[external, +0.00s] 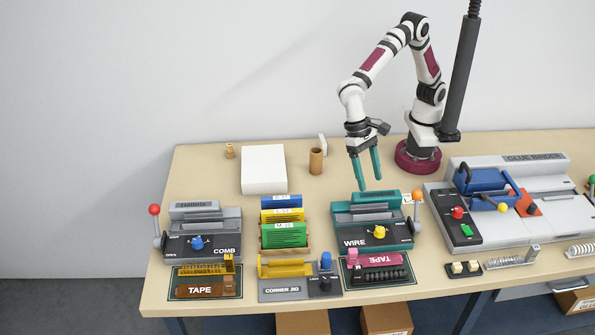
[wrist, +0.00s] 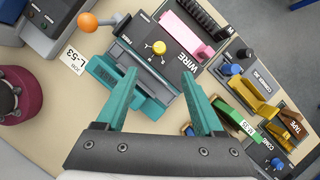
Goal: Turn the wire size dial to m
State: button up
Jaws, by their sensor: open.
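The wire machine (external: 350,232) is teal and black with the word WIRE on its front panel. Its yellow size dial (external: 380,232) sits on that panel; the dial's markings are too small to read. In the wrist view the yellow dial (wrist: 159,47) shows beyond the fingertips. My gripper (external: 366,187) has teal fingers, is open and empty, and hangs above the back of the wire machine, apart from the dial. In the wrist view my gripper (wrist: 159,78) spans the machine's teal body.
A comb machine (external: 220,246) with a blue knob stands left, beside upright coloured cards (external: 285,234). A corner jig (external: 283,290) and tape trays lie in front. The wire machine's orange-knobbed lever (wrist: 88,22) and a grey glue binder (external: 530,180) are close by. The table's back left is partly clear.

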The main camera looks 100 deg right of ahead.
aim_at(380, 229)
jog(key=x, duration=1.5)
jog(key=shift+f, duration=0.35)
grip_shut()
